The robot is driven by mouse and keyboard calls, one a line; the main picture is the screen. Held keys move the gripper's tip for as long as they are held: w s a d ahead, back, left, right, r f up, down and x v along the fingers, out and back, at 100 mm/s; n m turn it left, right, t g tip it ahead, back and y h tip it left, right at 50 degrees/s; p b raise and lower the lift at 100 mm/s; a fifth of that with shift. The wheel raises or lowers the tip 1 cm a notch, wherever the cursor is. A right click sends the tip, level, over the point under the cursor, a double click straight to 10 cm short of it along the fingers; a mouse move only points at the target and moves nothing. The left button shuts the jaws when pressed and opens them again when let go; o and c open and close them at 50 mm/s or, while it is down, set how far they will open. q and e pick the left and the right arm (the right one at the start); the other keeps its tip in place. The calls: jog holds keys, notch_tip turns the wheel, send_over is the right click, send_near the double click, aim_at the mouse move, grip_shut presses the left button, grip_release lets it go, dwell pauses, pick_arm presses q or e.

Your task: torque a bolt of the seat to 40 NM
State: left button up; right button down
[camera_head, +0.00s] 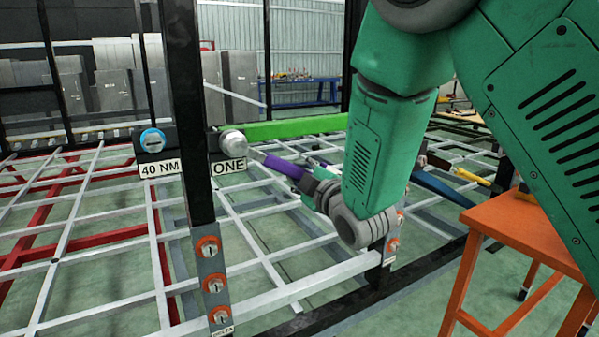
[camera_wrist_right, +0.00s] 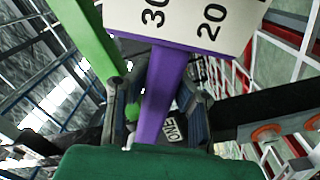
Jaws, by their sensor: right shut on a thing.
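My right gripper (camera_head: 312,187) is shut on a purple-handled wrench (camera_head: 284,167). In the right wrist view the purple handle (camera_wrist_right: 163,97) runs between the fingers of my right gripper (camera_wrist_right: 160,112), below a white panel (camera_wrist_right: 190,20) marked 30 and 20. My left gripper is out of view.
Several orange-ringed bolts line the post plate (camera_head: 213,284) and another plate (camera_head: 391,240) at right. A green bar (camera_head: 295,128) runs behind the wrench. An orange table (camera_head: 525,225) stands at right. White grid bars cover the chassis floor.

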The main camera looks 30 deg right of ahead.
jog(key=shift+a+f, duration=0.1)
dwell(0.4)
jog(key=shift+a+f+m+b, duration=0.55)
jog(key=shift+a+f+m, duration=0.1)
jog(key=shift+f+m, duration=0.2)
jog(key=shift+a+f+m+b, duration=0.45)
jog(key=shift+a+f+m, duration=0.4)
jog(key=shift+m, duration=0.2)
jog(key=shift+a+f+m, duration=0.3)
jog(key=shift+a+m, duration=0.1)
jog(key=shift+a, duration=0.05)
jog(key=shift+d+r, duration=0.15)
dwell(0.4)
